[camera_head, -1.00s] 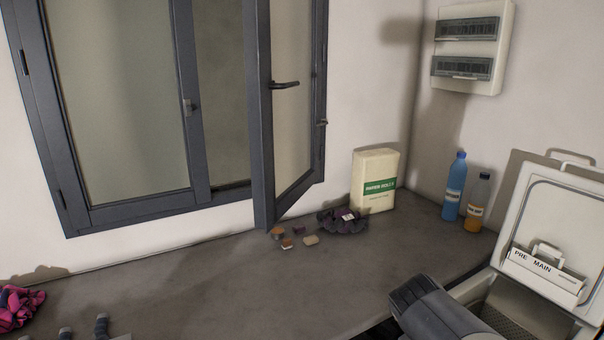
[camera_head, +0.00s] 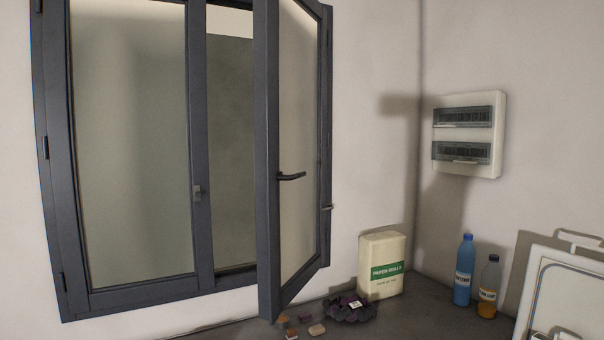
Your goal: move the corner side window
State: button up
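The corner side window is a dark grey framed window with two sashes. Its left sash (camera_head: 133,150) is shut, with frosted glass and a small latch on its right edge. Its right sash (camera_head: 268,160) stands open, swung into the room on its right-hand hinges. A dark lever handle (camera_head: 291,176) sits on this open sash. Behind it the opening shows a grey surface and a bright strip at the top. My gripper is not in this view.
A raised white lid (camera_head: 560,290) stands at right. A breaker box (camera_head: 468,134) hangs above.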

aim_at(292, 39)
jog(key=i+l+z, duration=0.1)
jog(key=i, duration=1.1)
